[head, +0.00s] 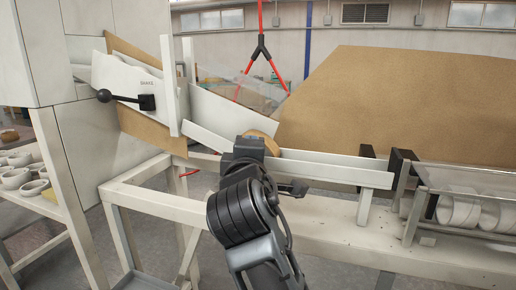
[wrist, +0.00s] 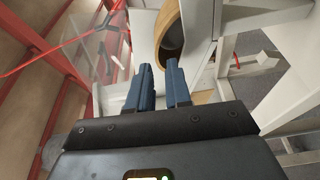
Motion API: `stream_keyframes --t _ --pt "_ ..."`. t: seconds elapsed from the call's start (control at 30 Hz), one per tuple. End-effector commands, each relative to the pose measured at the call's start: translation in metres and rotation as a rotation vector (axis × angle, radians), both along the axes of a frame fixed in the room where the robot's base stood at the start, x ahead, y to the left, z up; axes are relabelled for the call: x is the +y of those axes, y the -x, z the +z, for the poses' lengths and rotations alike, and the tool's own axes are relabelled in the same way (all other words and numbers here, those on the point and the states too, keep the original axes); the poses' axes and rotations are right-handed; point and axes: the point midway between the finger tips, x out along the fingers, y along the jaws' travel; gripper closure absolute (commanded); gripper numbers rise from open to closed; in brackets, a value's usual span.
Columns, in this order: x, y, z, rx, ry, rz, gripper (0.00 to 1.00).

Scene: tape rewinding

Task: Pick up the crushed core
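A tan ring (head: 266,142) stands on edge in the white sloped trough (head: 340,172), partly hidden behind my gripper in the head view. It looks like the core, but I cannot tell whether it is crushed. The ring also shows in the wrist view (wrist: 161,30), at top centre, tall and oval with a dark inside. My gripper (wrist: 159,70) has two blue fingers with a clear gap and nothing between them. The ring lies just beyond the fingertips, slightly right. The fingers are hidden in the head view.
A white cabinet with a black-knobbed lever (head: 105,96) stands left. A shelf of white rings (head: 16,178) is at far left, and a clear-sided tray (head: 470,190) holds white rolls at right. A large brown board (head: 400,95) rises behind the trough. Red cords (head: 262,50) hang above.

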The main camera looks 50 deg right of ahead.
Motion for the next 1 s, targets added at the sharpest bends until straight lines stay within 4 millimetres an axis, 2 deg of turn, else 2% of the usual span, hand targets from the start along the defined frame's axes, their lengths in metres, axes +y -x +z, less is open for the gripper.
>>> stream_keyframes --t 0.1,0.3,0.57,0.77,1.0 --pt "-0.015 -0.012 0.002 -0.001 -0.001 -0.003 0.81" --pt "-0.031 -0.024 0.001 0.001 -0.001 -0.001 0.81" --pt "-0.032 -0.026 0.001 0.000 0.000 0.001 0.81" --pt "-0.032 -0.026 0.001 0.001 -0.001 0.001 1.00" --pt "-0.032 -0.026 0.001 0.001 -0.001 0.001 1.00"
